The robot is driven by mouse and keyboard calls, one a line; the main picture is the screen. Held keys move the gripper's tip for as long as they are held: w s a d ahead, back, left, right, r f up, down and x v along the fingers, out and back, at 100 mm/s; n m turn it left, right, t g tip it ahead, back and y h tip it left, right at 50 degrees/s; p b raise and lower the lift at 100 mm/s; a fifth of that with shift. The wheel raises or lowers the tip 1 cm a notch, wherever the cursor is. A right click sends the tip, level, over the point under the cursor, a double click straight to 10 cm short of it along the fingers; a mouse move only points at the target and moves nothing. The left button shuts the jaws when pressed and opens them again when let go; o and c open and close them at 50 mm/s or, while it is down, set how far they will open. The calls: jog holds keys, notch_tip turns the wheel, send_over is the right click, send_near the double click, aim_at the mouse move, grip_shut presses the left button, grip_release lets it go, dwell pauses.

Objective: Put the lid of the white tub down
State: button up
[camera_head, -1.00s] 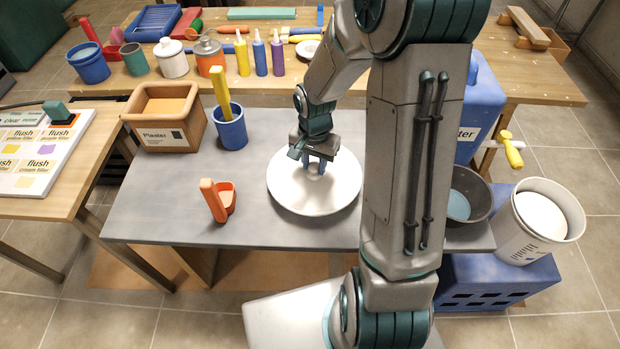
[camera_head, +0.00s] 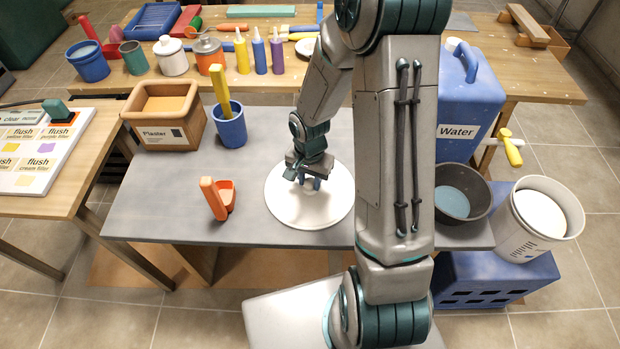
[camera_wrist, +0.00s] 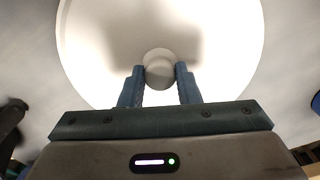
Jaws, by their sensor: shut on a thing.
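The lid (camera_head: 298,212) is a flat white disc with a small round knob. In the head view it lies level at or just above the grey table; I cannot tell whether it touches. My gripper (camera_head: 310,184) points down at the lid's middle. In the wrist view its blue fingers (camera_wrist: 160,72) are shut on either side of the knob, with the lid (camera_wrist: 100,50) spread out beneath. The white tub (camera_head: 528,240) stands open at the right on a blue crate, with pale contents showing.
An orange scoop (camera_head: 218,200) stands just left of the lid. A blue cup (camera_head: 231,132) and a plaster box (camera_head: 165,140) are behind it. A blue water container (camera_head: 468,95) and a dark bowl (camera_head: 462,205) are at the right. The grey table (camera_head: 150,210) is bare at front left.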

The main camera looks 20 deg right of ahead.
aim_at(310, 182)
jog(key=o, duration=1)
notch_tip(310, 182, up, 12)
jog(key=s+r+n+t, duration=0.3)
jog(key=s+r+n, duration=0.5)
jog(key=s+r, duration=0.4)
jog(key=shift+s+r, duration=0.3)
jog(key=shift+s, duration=0.95)
